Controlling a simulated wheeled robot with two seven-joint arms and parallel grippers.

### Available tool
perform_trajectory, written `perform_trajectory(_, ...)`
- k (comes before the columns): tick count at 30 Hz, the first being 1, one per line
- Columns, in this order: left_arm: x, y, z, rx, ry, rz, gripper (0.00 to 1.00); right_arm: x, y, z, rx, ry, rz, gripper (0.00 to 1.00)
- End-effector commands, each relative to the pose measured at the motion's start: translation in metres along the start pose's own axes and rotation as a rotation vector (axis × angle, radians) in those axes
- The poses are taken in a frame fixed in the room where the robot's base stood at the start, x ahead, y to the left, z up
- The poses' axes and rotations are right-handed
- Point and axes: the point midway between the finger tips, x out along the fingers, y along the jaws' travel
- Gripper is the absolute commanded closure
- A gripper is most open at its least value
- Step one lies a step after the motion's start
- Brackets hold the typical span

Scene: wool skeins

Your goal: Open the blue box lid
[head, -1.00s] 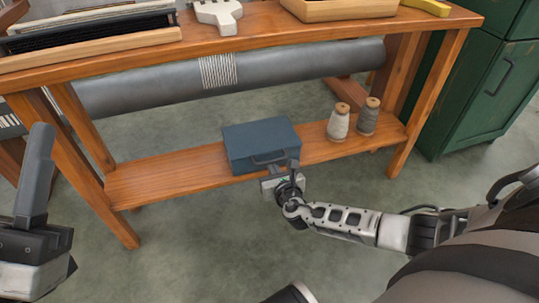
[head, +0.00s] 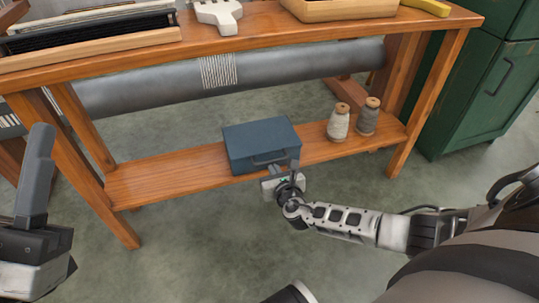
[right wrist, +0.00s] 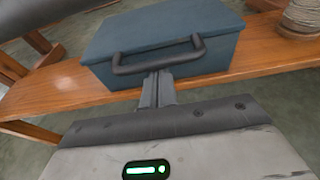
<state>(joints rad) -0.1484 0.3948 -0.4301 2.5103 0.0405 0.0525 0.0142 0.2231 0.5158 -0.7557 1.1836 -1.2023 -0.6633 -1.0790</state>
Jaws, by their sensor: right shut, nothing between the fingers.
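The blue box (head: 255,140) stands with its lid closed on the lower shelf of the wooden bench. Its dark handle (head: 269,159) is on the front face. It also fills the upper middle of the right wrist view (right wrist: 170,35), with the handle (right wrist: 135,62) in front. My left gripper (head: 38,165) is at the left edge, far from the box, partly cut off.
Two wool cones, one pale (head: 339,122) and one grey (head: 367,116), stand right of the box on the shelf (head: 150,185). A grey roll (head: 150,88) runs above and behind. Bench legs flank the shelf. A green cabinet (head: 480,90) is at the right. The floor in front is clear.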

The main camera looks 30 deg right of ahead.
Motion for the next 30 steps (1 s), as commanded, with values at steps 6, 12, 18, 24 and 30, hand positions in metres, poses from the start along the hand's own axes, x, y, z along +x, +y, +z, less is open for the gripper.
perform_trajectory(6,0.000,0.000,0.000,0.000,0.000,0.000,0.64,0.000,0.000,0.000,0.000,0.000,0.000,1.00)
perform_trajectory(12,0.000,0.000,0.000,0.000,-0.001,0.000,0.64,0.000,0.000,0.000,0.000,0.000,0.000,1.00)
perform_trajectory(18,0.000,0.000,0.001,-0.002,-0.007,-0.001,0.64,0.000,0.000,0.002,0.000,0.000,0.000,1.00)
perform_trajectory(24,0.009,-0.004,-0.011,-0.001,-0.004,0.000,0.64,-0.004,0.000,0.015,0.000,0.000,0.000,1.00)
perform_trajectory(30,0.019,-0.008,-0.024,0.000,-0.002,0.000,0.64,-0.009,0.000,0.031,0.000,0.000,0.000,1.00)
